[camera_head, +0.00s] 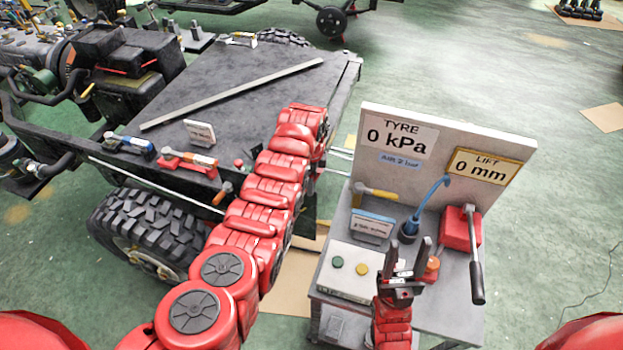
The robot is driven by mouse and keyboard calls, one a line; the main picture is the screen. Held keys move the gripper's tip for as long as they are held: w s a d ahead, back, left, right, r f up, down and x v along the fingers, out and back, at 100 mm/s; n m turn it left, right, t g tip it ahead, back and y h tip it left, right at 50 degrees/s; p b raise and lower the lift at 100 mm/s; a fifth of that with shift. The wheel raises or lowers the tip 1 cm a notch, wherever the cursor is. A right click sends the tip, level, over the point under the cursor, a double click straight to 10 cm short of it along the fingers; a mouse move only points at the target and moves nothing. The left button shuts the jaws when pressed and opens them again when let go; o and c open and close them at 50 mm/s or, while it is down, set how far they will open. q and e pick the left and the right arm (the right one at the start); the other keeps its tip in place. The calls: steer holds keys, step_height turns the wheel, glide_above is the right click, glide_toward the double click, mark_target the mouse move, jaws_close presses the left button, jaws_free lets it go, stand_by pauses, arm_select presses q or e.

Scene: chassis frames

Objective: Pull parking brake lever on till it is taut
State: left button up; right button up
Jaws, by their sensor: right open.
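I cannot tell for certain which part is the parking brake lever. A short lever with an orange grip (222,190) stands at the near edge of the dark chassis (215,100), close to my left arm. My left arm crosses in front of the chassis and hides part of it; its gripper does not show. My right gripper (406,252) is open and empty, pointing up in front of the grey bench, well to the right of the chassis.
The grey bench (447,315) carries a sign panel (455,135) reading 0 kPa and 0 mm, a red unit (460,230) with a black handle (476,270), a blue hooked tool (430,195) and a button box (347,272). A big tyre (150,225) sits below the chassis edge.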

arm_select(q)
steer(key=shift+c, duration=0.2)
jaws_close()
stand_by(1.1)
